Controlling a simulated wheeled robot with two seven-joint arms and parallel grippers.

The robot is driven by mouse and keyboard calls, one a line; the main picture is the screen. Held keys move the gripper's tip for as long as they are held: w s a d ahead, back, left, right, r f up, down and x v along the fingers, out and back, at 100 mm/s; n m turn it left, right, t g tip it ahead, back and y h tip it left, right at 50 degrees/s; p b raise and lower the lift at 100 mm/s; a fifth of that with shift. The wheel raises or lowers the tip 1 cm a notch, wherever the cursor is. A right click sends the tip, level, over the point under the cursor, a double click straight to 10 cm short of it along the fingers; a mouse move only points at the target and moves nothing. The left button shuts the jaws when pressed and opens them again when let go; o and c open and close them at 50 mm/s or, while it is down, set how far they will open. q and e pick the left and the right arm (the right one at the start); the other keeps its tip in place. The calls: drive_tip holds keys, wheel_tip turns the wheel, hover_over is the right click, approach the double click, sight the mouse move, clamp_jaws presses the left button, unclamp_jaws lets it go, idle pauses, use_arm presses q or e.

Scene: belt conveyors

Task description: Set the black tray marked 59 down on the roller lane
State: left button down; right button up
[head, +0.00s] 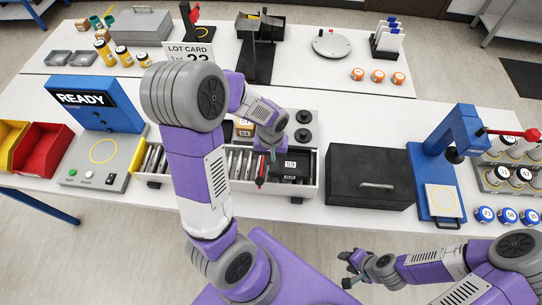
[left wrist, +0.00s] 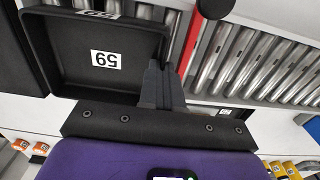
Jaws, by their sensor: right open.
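The black tray marked 59 (head: 304,163) is at the right end of the roller lane (head: 153,160), with its open side up. Its white 59 label also shows on the tray floor in the left wrist view (left wrist: 88,82). My left gripper (head: 268,152) is at the tray's left wall. In the left wrist view its fingers (left wrist: 161,82) are closed together on that wall. I cannot tell whether the tray's underside touches the rollers. My right gripper (head: 350,269) is open and empty, off the table's front edge.
A closed black box (head: 370,178) stands just right of the lane. A blue press (head: 440,160) is farther right. A READY station (head: 95,105) and red bin (head: 45,150) are to the left. Bare rollers lie left of the tray.

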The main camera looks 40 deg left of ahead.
use_arm(q)
drive_tip(key=shift+f, duration=0.35)
drive_tip(key=shift+f+b, duration=0.5)
drive_tip(key=shift+b, duration=0.05)
